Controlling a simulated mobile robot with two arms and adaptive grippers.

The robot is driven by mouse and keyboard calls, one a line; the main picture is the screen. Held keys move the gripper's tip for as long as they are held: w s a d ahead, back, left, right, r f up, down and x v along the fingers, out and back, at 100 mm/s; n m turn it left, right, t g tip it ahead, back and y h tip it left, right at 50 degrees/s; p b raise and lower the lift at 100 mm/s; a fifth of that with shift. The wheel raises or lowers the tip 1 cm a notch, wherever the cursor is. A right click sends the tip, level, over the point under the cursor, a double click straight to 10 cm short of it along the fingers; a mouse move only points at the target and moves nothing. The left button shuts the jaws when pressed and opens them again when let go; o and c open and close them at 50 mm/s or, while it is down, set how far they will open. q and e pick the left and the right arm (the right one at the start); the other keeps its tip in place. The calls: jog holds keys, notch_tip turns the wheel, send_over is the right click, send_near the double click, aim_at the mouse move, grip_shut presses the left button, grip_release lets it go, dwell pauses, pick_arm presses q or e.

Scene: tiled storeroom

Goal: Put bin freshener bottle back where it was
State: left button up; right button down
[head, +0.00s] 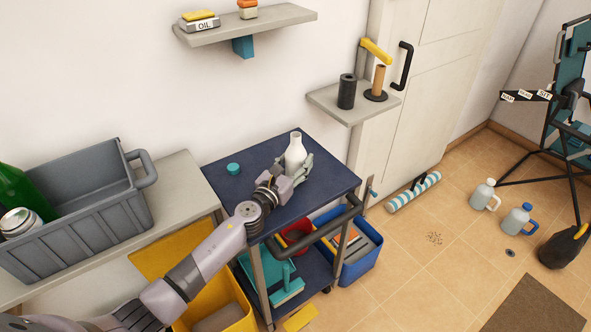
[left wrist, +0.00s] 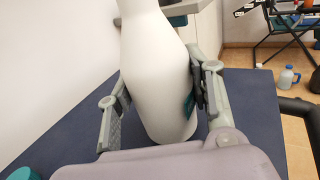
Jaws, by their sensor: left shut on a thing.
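The white bottle (head: 295,151) stands upright on or just above the dark blue top of the cart (head: 251,158). It fills the middle of the left wrist view (left wrist: 160,75). My left gripper (head: 293,172) is shut on the bottle's lower body, with one finger on each side in the left wrist view (left wrist: 158,90). A teal round cap (head: 233,169) lies on the cart top to the left of the bottle. I cannot tell whether the bottle's base touches the cart top. My right gripper is not in view.
A grey crate (head: 104,209) with a green bottle and a can stands on the counter at left. A small wall shelf (head: 342,113) holds a black roll and a brown roll. Blue (head: 361,263) and yellow bins sit low by the cart. White jugs (head: 483,195) stand on the floor.

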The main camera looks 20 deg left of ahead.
pick_arm(q)
jog(key=shift+f, duration=0.4)
jog(key=shift+f, duration=0.15)
jog(key=o, duration=1.1)
jog(key=shift+o, duration=0.2)
jog(key=shift+r, duration=0.25)
jog(key=s, duration=0.4)
jog(key=s+a, duration=0.1)
jog(key=s, duration=0.3)
jog(key=s+a, duration=0.1)
jog(key=s, duration=0.2)
jog(key=shift+s+a, duration=0.15)
jog(key=shift+s, duration=0.25)
